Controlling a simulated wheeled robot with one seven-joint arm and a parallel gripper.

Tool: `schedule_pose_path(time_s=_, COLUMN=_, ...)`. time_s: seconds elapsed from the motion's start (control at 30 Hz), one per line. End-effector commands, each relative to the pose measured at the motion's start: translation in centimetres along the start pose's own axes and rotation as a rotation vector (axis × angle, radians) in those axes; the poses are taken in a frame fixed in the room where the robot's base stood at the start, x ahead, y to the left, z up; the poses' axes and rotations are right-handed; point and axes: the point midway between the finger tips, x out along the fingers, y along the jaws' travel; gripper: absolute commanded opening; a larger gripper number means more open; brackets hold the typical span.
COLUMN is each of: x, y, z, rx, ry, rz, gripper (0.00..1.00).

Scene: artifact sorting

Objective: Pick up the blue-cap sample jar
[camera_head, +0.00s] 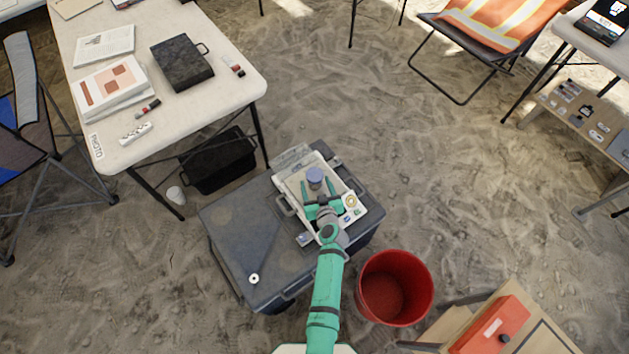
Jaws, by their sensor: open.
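The sample jar with a blue cap (315,176) stands upright in or on a pale tray-like case (349,182), which rests on a large dark grey chest (235,220). My gripper (322,195) is open, with its green fingers spread just in front of the jar. The fingertips seem close to the jar, but I cannot tell whether they touch it. The jar's lower body is partly hidden by the cap and my gripper.
A red bucket (418,316) stands on the sand right of my arm. A white table (190,108) with papers and a black case (181,63) is at the upper left. A wooden stand with an orange box (487,325) is at the lower right. Open sand lies right of the chest.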

Motion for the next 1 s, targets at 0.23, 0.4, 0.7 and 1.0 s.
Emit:
schedule_pose_path(time_s=0.23, x=3.2, y=0.3, z=0.0, rx=-0.001, ry=0.000, rz=0.000, gripper=0.64)
schedule_pose_path(time_s=0.4, x=4.0, y=0.3, z=0.0, rx=-0.001, ry=0.000, rz=0.001, gripper=0.64)
schedule_pose_path(time_s=0.7, x=4.0, y=0.3, z=0.0, rx=-0.001, ry=0.000, rz=0.001, gripper=0.40)
schedule_pose_path(time_s=1.0, x=4.0, y=0.3, z=0.0, rx=-0.001, ry=0.000, rz=0.001, gripper=0.13)
